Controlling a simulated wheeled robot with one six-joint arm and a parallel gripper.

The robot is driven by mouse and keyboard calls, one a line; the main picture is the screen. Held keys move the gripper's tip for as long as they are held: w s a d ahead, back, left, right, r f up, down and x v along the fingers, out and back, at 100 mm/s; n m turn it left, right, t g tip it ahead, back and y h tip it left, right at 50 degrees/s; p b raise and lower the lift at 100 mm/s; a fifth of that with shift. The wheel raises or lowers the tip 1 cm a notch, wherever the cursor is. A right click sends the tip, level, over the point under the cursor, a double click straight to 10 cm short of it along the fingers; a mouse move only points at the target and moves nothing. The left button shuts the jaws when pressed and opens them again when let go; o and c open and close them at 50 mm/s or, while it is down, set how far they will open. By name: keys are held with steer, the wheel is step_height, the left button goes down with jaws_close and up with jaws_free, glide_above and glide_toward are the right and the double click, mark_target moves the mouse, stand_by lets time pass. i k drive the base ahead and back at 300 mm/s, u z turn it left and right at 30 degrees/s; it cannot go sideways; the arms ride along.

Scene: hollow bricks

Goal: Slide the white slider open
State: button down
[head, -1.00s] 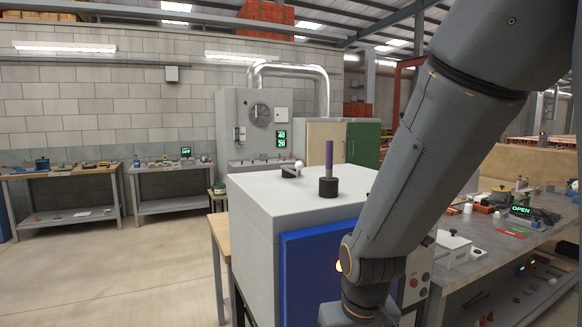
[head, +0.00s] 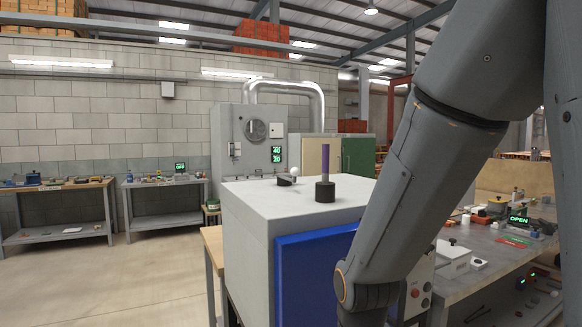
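I cannot make out the white slider for certain in the head view. A white box with a dark knob (head: 452,254) sits on the right-hand grey workbench (head: 490,258), just right of my arm. A green sign reading OPEN (head: 519,219) stands farther along that bench. My arm comes down from the upper right and leaves the picture at the bottom, in front of the blue-doored cabinet. My gripper is below the frame, so its fingers and anything near them are hidden.
The light grey cabinet (head: 248,245) with a blue door (head: 312,285) stands close ahead. On its top are a purple rod in a black base (head: 325,188) and a white-balled lever (head: 290,175). Benches (head: 60,210) line the back wall. The floor (head: 130,275) at left is clear.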

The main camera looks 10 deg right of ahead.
mark_target(295, 172)
steer(key=z, duration=2.6)
steer(key=k, duration=0.7)
steer(key=u, duration=1.45)
